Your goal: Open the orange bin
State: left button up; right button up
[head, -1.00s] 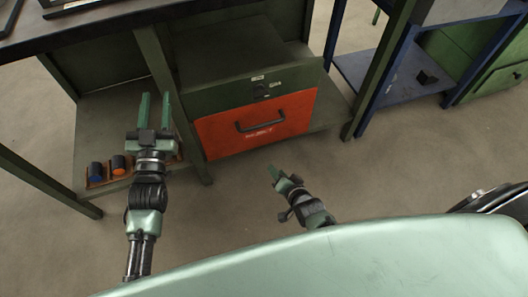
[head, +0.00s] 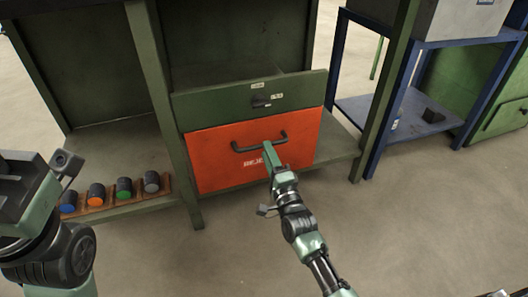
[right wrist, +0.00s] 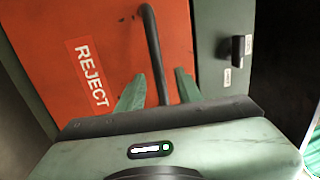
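The orange bin (head: 222,163) is a drawer-like front with a dark bar handle (head: 238,150) and a white label. It sits flush below a green panel in the bench and looks closed. In the right wrist view the orange front (right wrist: 98,30) bears the word REJECT, and the handle (right wrist: 154,45) runs between my fingers. My right gripper (head: 270,153) is at the right part of the handle; its two fingers (right wrist: 158,76) stand apart on either side of the bar, with gaps visible. My left gripper (head: 28,190) is at the left edge, its fingers not clearly seen.
The green panel (head: 215,108) above the bin carries a black knob or latch (head: 261,101). Several dark cylinders with coloured ends stand in a brown rack (head: 105,209) on the left lower shelf. A blue stand (head: 385,112) is to the right. The floor (head: 400,230) in front is clear.

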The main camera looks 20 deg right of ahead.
jog(key=shift+w+r+b, duration=0.15)
jog(key=shift+w+b, duration=0.2)
jog(key=shift+w, duration=0.6)
jog(key=shift+w+r+b, duration=0.15)
jog(key=shift+w+b, duration=0.2)
jog(key=shift+w, duration=0.55)
grip_shut()
jog(key=shift+a, duration=0.1)
